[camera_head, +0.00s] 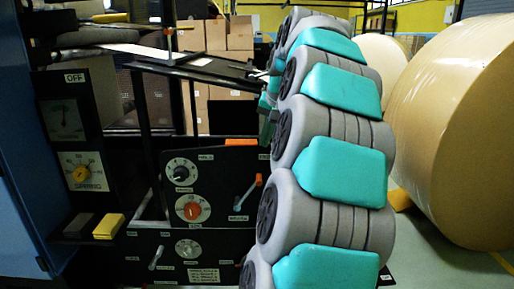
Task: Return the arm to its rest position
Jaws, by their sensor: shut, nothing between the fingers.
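My own arm (335,150), with grey rounded joints and teal covers, rises from the bottom of the view to the top, right of the middle. Some teal and dark parts (267,115) show just behind its left edge, beside the machine. They look like further parts of my arm, but they are mostly hidden. I cannot make out my gripper or its fingers. No object is seen held by the arm.
A black machine panel (222,180) with dials, levers and an orange handle stands close on the arm's left. A blue cabinet (25,130) is at the far left. Large kraft rolls (465,130) stand on the right. Cardboard boxes (228,38) are behind. Some floor shows at lower right.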

